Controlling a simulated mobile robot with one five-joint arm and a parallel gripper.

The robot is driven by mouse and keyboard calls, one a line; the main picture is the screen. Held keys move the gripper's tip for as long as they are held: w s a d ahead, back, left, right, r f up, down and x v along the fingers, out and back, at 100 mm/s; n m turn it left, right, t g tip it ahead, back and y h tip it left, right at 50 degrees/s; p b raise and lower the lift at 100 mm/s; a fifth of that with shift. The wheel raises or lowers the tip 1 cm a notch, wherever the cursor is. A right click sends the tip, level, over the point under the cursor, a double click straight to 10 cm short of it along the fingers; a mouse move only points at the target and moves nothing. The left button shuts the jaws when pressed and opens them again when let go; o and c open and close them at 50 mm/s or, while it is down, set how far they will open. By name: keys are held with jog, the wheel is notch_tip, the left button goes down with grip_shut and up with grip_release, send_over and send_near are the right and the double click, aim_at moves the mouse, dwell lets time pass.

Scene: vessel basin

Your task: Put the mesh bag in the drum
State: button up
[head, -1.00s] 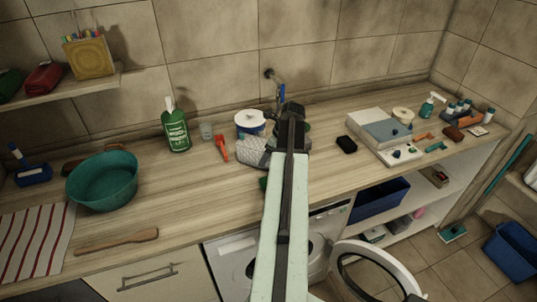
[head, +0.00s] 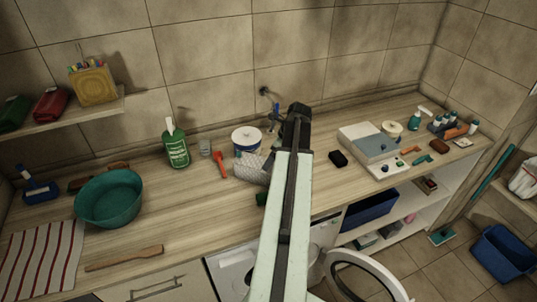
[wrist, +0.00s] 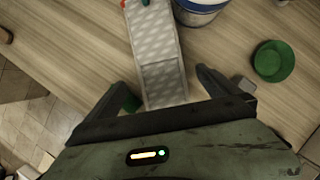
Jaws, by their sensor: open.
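The mesh bag is a pale grey, patterned, long soft-looking piece on the wooden counter; in the wrist view the mesh bag (wrist: 158,55) extends up from between my jaws. In the head view the mesh bag (head: 250,168) shows left of my arm, partly hidden by it. My gripper (wrist: 163,84) is open, with one finger on each side of the bag's near end. I cannot tell whether the fingers touch it. The washing machine (head: 232,272) is under the counter, its round door (head: 372,272) swung open. The drum inside is mostly hidden behind my arm.
A white-and-blue tub (head: 246,140) stands just behind the bag, with a red tool (head: 219,165) to its left. A green cup (wrist: 273,61) sits right of my gripper. A teal basin (head: 110,200) is at left.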

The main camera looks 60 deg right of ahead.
jog(key=shift+v, duration=0.85)
jog(key=shift+f, duration=0.15)
jog(key=w+a+n+g, duration=0.1)
jog(key=w+a+n, duration=0.45)
jog(key=a, duration=0.35)
jog(key=w+a+f+n+g+y, duration=0.1)
jog(key=w+a+n, duration=0.4)
jog(key=w+a, duration=0.3)
jog(key=w+a+n+g, duration=0.1)
jog(key=w+a+n, duration=0.4)
jog(key=a, duration=0.5)
jog(key=w+a+n+g+h, duration=0.1)
jog(key=a+n, duration=1.7)
jog(key=a, duration=1.2)
jog(key=shift+f+n+h, duration=0.3)
jog(key=shift+f+n, duration=0.05)
jog(key=shift+f, duration=0.05)
jog(key=shift+d, duration=0.1)
